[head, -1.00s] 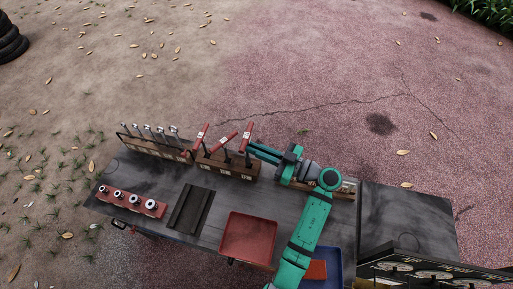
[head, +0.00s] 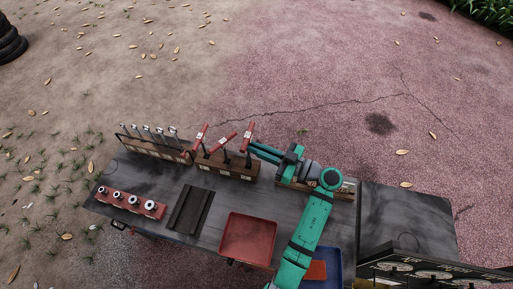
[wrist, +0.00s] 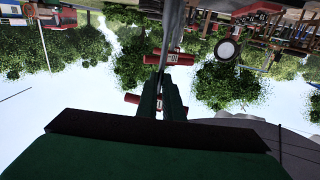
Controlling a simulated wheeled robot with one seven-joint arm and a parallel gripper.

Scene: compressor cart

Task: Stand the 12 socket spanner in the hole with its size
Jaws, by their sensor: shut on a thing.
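Several tools with red handles stand at the back of the bench, at a wooden block (head: 230,165). Three show there: a left one (head: 200,136), a strongly tilted middle one (head: 222,145) and a right one (head: 247,132). My gripper (head: 252,147) reaches in from the right and is shut on the right red-handled spanner, below its handle. In the wrist view my fingers (wrist: 160,88) close around a thin shaft, with labelled red handles (wrist: 170,58) beyond. The size numbers are too small to read. I cannot tell whether the held spanner's lower end is in a hole.
A wooden rack (head: 152,146) with several metal tools stands at back left. A red socket holder (head: 130,203), a dark ribbed mat (head: 190,210), a red tray (head: 249,236) and a blue tray (head: 334,268) lie nearer. Another block (head: 345,190) is partly behind my arm.

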